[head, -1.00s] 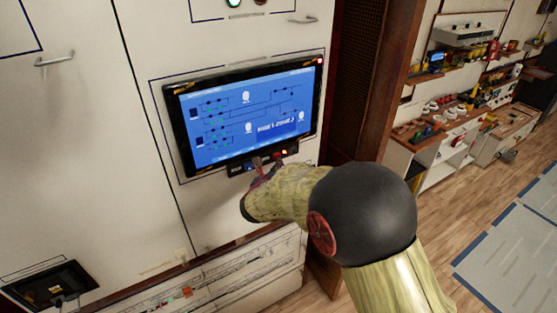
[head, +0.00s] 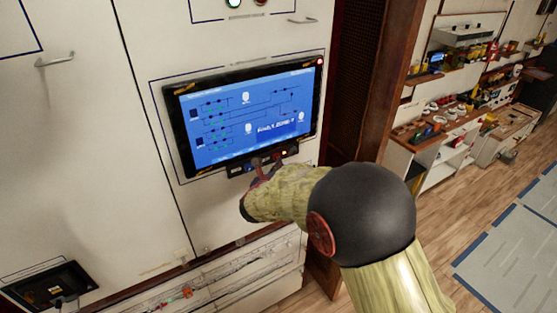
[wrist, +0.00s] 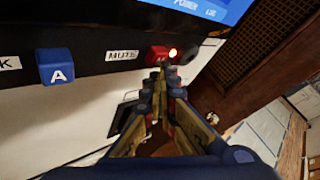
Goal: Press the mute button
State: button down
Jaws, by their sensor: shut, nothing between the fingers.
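The red mute button (wrist: 156,53) sits in the wrist view on a black strip, just right of a white "MUTE" label (wrist: 122,55). My gripper (wrist: 162,68) is shut and empty. Its tips are at the red button's lower right edge and hide a little of it; I cannot tell whether they touch. In the head view my gripper (head: 264,163) is at the strip under the screen (head: 245,115), and the red button cannot be made out there.
A blue button marked "A" (wrist: 57,66) is left of the label. A dark round knob (wrist: 188,54) is right of the lamp. White cabinet doors with a metal handle (head: 55,59) surround the screen. Shelves of tools (head: 460,110) stand at the right, beyond a brown post.

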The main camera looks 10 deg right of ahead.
jog(key=shift+w+b, duration=0.2)
jog(key=shift+b, duration=0.1)
jog(key=shift+w+a, duration=0.15)
jog(key=shift+w, duration=0.1)
jog(key=shift+s+b, duration=0.15)
jog(key=shift+b, duration=0.35)
jog(key=shift+s+b, duration=0.3)
jog(key=shift+b, duration=0.05)
dwell(0.3)
jog(key=s+d+b, duration=0.2)
jog(key=s+b, duration=0.1)
jog(key=s, duration=0.2)
jog(key=shift+s+b, duration=0.35)
dwell(0.6)
